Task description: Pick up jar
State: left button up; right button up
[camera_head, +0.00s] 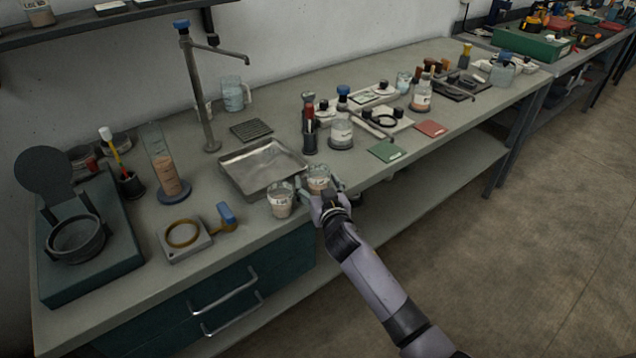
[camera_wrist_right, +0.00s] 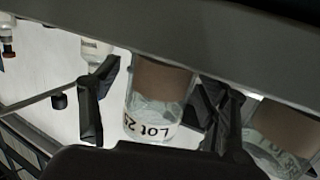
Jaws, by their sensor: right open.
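A clear glass jar with brown contents or band (camera_head: 318,174) stands at the front edge of the bench. In the right wrist view this jar (camera_wrist_right: 158,95) shows black "LOT" lettering and sits between my two dark fingers. My right gripper (camera_head: 321,190) is open around the jar, with a finger on each side; some gap shows at its left side in the wrist view. A second similar jar (camera_head: 281,200) stands just left of it, and shows at the right in the wrist view (camera_wrist_right: 280,140). My left gripper is not in view.
A metal tray (camera_head: 262,168) lies behind the jars. A dark bottle with a red top (camera_head: 309,130) and a clear jar on a dark base (camera_head: 341,132) stand further back. A green card (camera_head: 384,151) lies to the right. Bench space left of the jars is partly clear.

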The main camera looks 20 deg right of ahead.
jog(key=shift+c, duration=0.3)
jog(key=c, duration=1.3)
jog(key=shift+o, duration=0.2)
jog(key=shift+r, duration=0.1)
